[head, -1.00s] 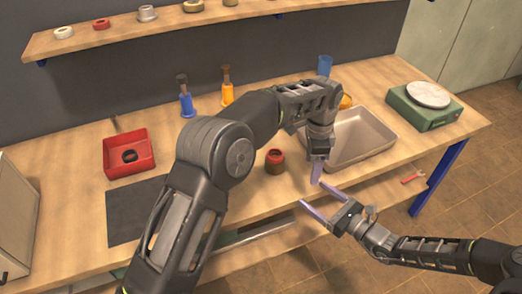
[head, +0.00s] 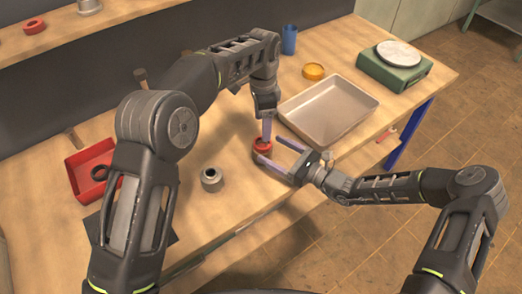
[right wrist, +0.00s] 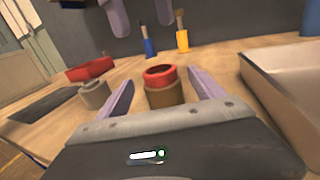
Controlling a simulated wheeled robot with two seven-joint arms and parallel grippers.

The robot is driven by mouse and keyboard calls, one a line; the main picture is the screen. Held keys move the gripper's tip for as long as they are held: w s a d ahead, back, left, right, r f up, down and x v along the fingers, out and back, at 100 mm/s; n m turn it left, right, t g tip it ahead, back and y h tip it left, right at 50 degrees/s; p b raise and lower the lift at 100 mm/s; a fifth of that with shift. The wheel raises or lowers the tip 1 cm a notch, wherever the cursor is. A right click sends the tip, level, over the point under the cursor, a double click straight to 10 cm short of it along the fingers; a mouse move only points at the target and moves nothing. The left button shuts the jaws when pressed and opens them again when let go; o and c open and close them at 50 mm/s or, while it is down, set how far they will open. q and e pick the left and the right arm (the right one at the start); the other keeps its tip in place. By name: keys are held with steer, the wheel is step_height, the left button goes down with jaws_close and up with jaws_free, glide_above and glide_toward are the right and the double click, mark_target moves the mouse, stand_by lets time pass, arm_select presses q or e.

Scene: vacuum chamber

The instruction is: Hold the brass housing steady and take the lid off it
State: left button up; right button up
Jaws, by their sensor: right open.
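The brass housing (right wrist: 165,97) stands upright on the bench and wears a red ring-shaped lid (right wrist: 160,74); the lid also shows in the head view (head: 262,144), where the body is mostly hidden. My right gripper (head: 272,152) is open, with one finger on each side of the housing in the right wrist view (right wrist: 166,90); I cannot tell whether they touch it. My left gripper (head: 267,128) points down over the housing. In the right wrist view its two fingers (right wrist: 141,17) are spread, with nothing between them, above the lid.
A grey ring-topped part (head: 212,180) stands left of the housing. A red bin (head: 82,172) is further left. A beige tray (head: 335,88) lies close on the right, with a green scale (head: 393,68) beyond. A blue cup (head: 289,40) and a yellow piece (head: 313,72) stand behind.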

mark_target(257, 141)
steer(key=shift+x, duration=3.85)
steer(key=shift+c, duration=0.4)
jaws_close()
steer(key=shift+o, duration=0.5)
jaws_free()
